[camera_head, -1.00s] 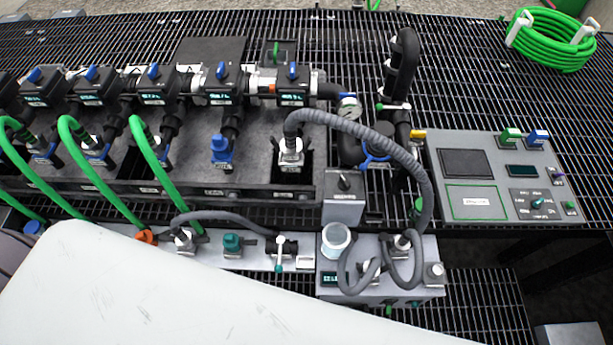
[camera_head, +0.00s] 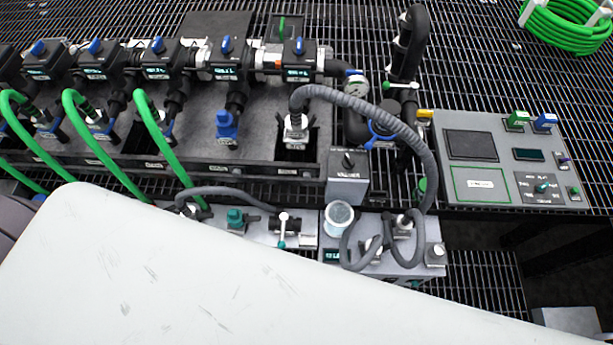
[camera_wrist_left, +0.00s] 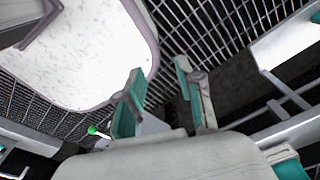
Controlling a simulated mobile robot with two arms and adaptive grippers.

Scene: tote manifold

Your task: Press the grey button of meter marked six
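A row of several black meters with blue tops and small lit displays stands along the manifold in the head view; one (camera_head: 299,58) is at the right end, another (camera_head: 227,62) is left of it. The number marks are too small to read, so I cannot tell which meter is six. No grey button can be made out on them. My left gripper (camera_wrist_left: 162,100) shows in the left wrist view with its two teal-and-grey fingers apart and nothing between them. Neither gripper shows in the head view.
A large white panel (camera_head: 200,270), possibly part of me, hides the lower left of the head view. Green hoses (camera_head: 160,145) and a grey hose (camera_head: 400,125) arch before the manifold. A grey control panel (camera_head: 470,185) lies right. Dark open gaps lie below it.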

